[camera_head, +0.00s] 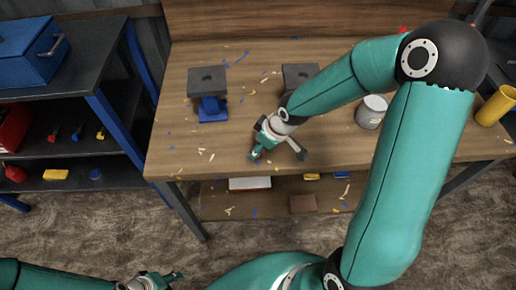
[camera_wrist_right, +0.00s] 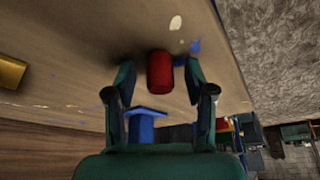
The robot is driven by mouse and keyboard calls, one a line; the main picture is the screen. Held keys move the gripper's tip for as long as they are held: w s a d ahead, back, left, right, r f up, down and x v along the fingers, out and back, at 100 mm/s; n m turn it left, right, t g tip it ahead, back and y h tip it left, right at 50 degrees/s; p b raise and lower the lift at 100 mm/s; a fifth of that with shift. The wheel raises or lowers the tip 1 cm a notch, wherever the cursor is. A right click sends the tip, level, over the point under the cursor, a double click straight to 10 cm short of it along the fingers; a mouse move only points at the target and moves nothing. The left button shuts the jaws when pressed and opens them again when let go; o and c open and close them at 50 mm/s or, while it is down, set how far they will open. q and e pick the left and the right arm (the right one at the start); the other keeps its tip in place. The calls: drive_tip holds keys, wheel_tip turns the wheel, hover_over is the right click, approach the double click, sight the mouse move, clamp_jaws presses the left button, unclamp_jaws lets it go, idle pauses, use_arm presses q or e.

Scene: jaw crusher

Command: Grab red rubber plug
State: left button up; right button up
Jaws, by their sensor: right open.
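A dark red cylindrical plug (camera_wrist_right: 160,70) is on the table surface in the right wrist view, between the two spread fingers and near the level of their tips. My right gripper (camera_wrist_right: 160,92) is open and empty, with a finger on each side of the plug and a visible gap to each. In the head view, my right gripper (camera_head: 279,153) is low over the front part of the table; I cannot make out the plug there, perhaps hidden by the gripper. My left gripper (camera_head: 160,281) shows only partly at the bottom edge, away from the table; its jaw state is unclear.
On the wooden table (camera_head: 165,150) stand a grey plate on a blue stand (camera_head: 211,108), a second grey block (camera_head: 299,74), a white can (camera_head: 371,111) and a yellow cup (camera_head: 497,105). Small chips are scattered about. A dark shelf (camera_head: 85,92) stands left. The front left tabletop is mostly free.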

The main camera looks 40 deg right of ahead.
drive_tip(key=c, duration=0.9)
drive_tip(key=shift+o, duration=0.2)
drive_tip(key=shift+r, duration=0.15)
